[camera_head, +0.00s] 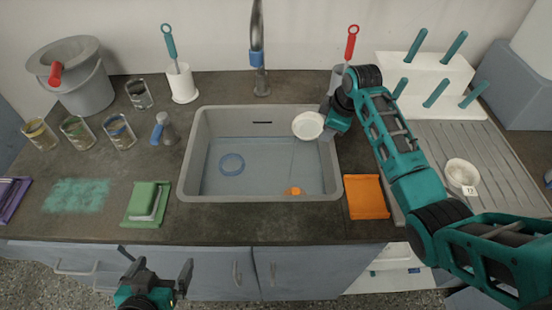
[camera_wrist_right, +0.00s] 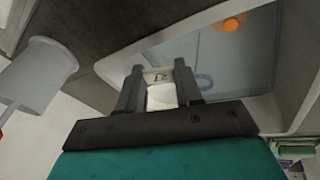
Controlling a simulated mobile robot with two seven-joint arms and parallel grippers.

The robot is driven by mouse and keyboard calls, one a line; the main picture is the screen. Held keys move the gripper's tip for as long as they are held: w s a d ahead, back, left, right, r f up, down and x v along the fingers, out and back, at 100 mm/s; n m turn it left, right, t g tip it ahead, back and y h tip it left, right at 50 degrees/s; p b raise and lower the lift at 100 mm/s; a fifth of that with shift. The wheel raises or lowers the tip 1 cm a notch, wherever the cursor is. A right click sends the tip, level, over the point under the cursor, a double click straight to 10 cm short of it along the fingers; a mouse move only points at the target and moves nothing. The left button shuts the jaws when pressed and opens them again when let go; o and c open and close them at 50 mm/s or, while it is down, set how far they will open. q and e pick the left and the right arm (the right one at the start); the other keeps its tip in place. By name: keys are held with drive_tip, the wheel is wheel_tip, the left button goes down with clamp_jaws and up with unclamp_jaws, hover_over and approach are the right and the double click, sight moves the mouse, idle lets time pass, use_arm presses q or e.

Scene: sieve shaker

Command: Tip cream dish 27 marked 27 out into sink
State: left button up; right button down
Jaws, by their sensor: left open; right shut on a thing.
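A small round cream dish (camera_head: 308,125) is held over the right part of the grey sink (camera_head: 190,160). My right gripper (camera_head: 325,123) is shut on this dish. The right wrist view shows the dish (camera_wrist_right: 161,97) between the two fingers, with a white label whose number I cannot read surely. In the head view the dish's pale top face shows and its label does not. Another cream dish (camera_head: 462,172) with a number tag, too small to read surely, stands on the drainboard at the right. My left gripper (camera_head: 155,266) is open and empty in front of the counter.
In the sink lie a blue ring (camera_head: 231,164) and a small orange thing (camera_head: 294,191). The tap (camera_head: 258,55) rises behind it. An orange cloth (camera_head: 366,197) lies right of the sink; a green sponge (camera_head: 147,202) and several glasses are left. A pegged white rack (camera_head: 425,82) stands behind the drainboard.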

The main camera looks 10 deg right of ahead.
sight(304, 138)
drive_tip(key=shift+s+a+f+t+h, duration=0.2)
drive_tip(key=shift+s+a+t+h, duration=0.15)
drive_tip(key=shift+a+h, duration=0.3)
drive_tip(key=shift+s+a+f+t+h, duration=0.25)
drive_tip(key=shift+a+h, duration=0.2)
drive_tip(key=shift+a, duration=0.3)
idle(0.7)
drive_tip(key=shift+s+a+r+n+t+h, duration=0.15)
drive_tip(key=shift+s+a+r+t+h, duration=0.15)
drive_tip(key=shift+a, duration=0.2)
drive_tip(key=shift+s+a+r+n+t+h, duration=0.15)
drive_tip(key=shift+s+a+h, duration=0.1)
drive_tip(key=shift+a+h, duration=0.2)
idle(0.4)
drive_tip(key=shift+s+a+r+t+h, duration=0.25)
drive_tip(key=shift+a+r+t+h, duration=0.15)
drive_tip(key=shift+a+h, duration=0.3)
idle(0.7)
drive_tip(key=shift+s+a+r+n+t+h+b, duration=0.1)
drive_tip(key=shift+s+a+r+n+t+h, duration=0.15)
drive_tip(key=shift+h, duration=0.25)
drive_tip(key=shift+s+a+r+n+t+h+b, duration=0.15)
drive_tip(key=shift+a+t+h, duration=0.2)
drive_tip(key=shift+h, duration=0.2)
drive_tip(key=shift+s+a+r+n+t+h+b, duration=0.1)
drive_tip(key=shift+a+n+t+h, duration=0.1)
drive_tip(key=shift+t+h, duration=0.25)
idle(1.5)
